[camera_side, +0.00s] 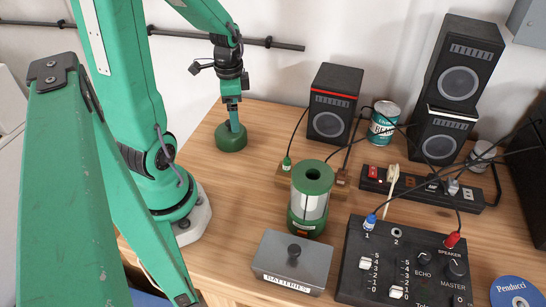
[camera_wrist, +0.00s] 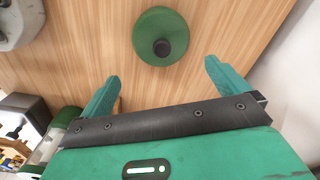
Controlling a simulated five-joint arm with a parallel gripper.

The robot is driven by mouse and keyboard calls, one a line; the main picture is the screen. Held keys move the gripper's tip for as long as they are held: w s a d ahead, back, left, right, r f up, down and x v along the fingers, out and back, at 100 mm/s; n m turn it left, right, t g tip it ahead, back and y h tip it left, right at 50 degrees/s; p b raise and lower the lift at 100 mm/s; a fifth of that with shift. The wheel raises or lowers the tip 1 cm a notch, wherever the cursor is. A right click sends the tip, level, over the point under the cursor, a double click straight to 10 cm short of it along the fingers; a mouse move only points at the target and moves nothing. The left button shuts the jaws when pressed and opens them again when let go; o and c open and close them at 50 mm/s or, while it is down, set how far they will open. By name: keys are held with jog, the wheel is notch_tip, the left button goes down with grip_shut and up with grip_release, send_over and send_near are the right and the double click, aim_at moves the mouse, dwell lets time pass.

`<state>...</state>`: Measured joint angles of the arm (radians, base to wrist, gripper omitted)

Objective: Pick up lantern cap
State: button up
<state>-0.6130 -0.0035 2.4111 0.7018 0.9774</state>
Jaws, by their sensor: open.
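The lantern cap (camera_side: 231,138) is a round green disc lying on the wooden table at the back left in the side view. In the wrist view the cap (camera_wrist: 147,32) shows a dark knob and lies ahead of the fingertips. My gripper (camera_side: 234,122) points down at the cap, its tips overlapping the cap's top in the side view. In the wrist view my gripper (camera_wrist: 161,72) is open and empty, fingers apart, with the cap beyond the gap. Contact cannot be told. The green lantern body (camera_side: 309,203) stands upright with a dark hole in its top.
A grey batteries box (camera_side: 292,263) and a black mixer (camera_side: 405,262) stand at the front. Speakers (camera_side: 334,104), a can (camera_side: 383,124) and a power strip (camera_side: 425,188) with cables fill the right. Bare table surrounds the cap, with the wall behind.

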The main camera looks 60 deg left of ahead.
aim_at(230, 132)
jog(key=shift+s+a+f, duration=0.35)
jog(key=shift+a+f, duration=0.2)
jog(key=shift+f, duration=0.15)
jog(key=shift+f, duration=1.3)
jog(key=shift+w+f, duration=0.1)
jog(key=shift+f, duration=2.5)
jog(key=c, duration=0.9)
